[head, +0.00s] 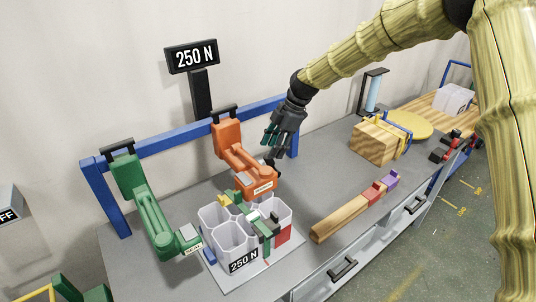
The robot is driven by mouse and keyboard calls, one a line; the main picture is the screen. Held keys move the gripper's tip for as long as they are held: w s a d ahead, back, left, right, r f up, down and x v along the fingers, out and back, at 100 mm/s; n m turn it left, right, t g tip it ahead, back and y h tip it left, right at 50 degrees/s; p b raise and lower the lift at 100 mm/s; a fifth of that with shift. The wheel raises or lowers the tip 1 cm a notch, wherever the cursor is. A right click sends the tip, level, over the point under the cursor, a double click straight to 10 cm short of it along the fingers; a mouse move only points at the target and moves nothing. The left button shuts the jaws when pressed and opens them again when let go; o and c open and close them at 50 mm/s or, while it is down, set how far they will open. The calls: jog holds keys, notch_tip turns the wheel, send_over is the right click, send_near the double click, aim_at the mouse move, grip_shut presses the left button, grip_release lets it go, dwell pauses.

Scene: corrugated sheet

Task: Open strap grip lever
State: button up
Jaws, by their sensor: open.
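An orange strapping tool (231,152) hangs from the blue rail and reaches forward to a labelled orange head (258,182) beside the white cell bundle (229,246). A small green clamp-like part (263,229) sits on the bundle's top, with yellow pieces near it. I cannot tell for sure which part is the strap grip lever. My gripper (272,148) is open and empty, pointing down just right of the orange tool and above its head. A gap to the tool seems to remain, but contact is hard to judge.
A green tool (146,210) hangs at left on the blue rail (172,142). A 250 N sign (192,56) stands behind. A wooden bar (340,217) with red and purple blocks lies right of the bundle; a wooden block (375,142) stands farther back. Grey bench (318,170) is clear between.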

aim_at(272, 164)
jog(key=shift+p+x, duration=0.8)
jog(key=shift+x, duration=1.65)
jog(key=shift+s, duration=0.1)
grip_shut()
